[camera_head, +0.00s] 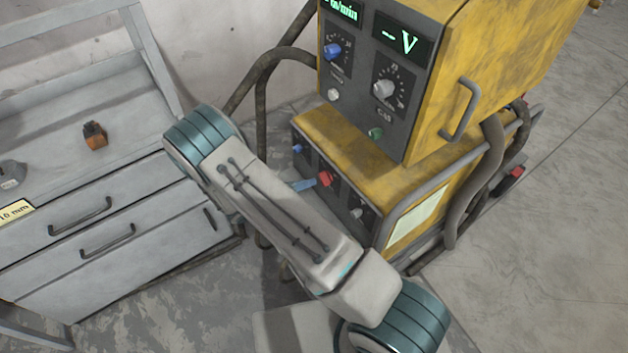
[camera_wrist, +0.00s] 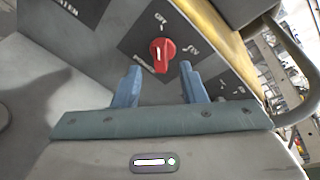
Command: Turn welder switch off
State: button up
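The welder's red rotary switch (camera_wrist: 163,56) sits on the dark lower panel in the wrist view, with a white line on its face running roughly up and down. White lettering is printed above it and to its right; the upper label looks like "OFF". The red switch also shows in the head view (camera_head: 325,179). My gripper (camera_wrist: 160,72) is open, its two blue fingers spread in front of the switch, one to each lower side. The fingers appear apart from the knob. In the head view, a blue finger of my gripper (camera_head: 304,185) shows just left of the switch; my arm hides the rest.
The yellow welder (camera_head: 490,70) has an upper box with displays, knobs and a side handle (camera_head: 461,110). Thick hoses (camera_head: 482,170) hang at its right. A grey drawer cabinet (camera_head: 110,215) with a small orange object (camera_head: 95,135) stands left. Open floor lies right.

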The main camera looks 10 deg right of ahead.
jog(key=v, duration=0.8)
jog(key=shift+a, duration=0.35)
jog(key=shift+s+r, duration=0.1)
jog(key=shift+r, duration=0.05)
jog(key=s+d+r+m+g+y+p, duration=0.1)
jog(key=s+d+r+m+g+y, duration=0.15)
jog(key=r+m, duration=0.3)
jog(key=s+d+r+m+g+y+p, duration=0.1)
jog(key=s+d+r+m+g+y, duration=0.1)
jog(key=d+r+m, duration=0.4)
jog(key=s+d+r+m+g+y+p, duration=0.1)
jog(key=s+d+r+m+g+y, duration=0.15)
jog(key=r+m, duration=0.4)
jog(key=s+d+r+m+t+y+p, duration=0.2)
jog(key=s+r+m+t+y, duration=0.2)
jog(key=s+r+m, duration=0.9)
jog(key=shift+r+m+y+p, duration=0.3)
jog(key=shift+r+m+y, duration=0.2)
jog(key=shift+r+y, duration=0.9)
jog(key=shift+a, duration=0.1)
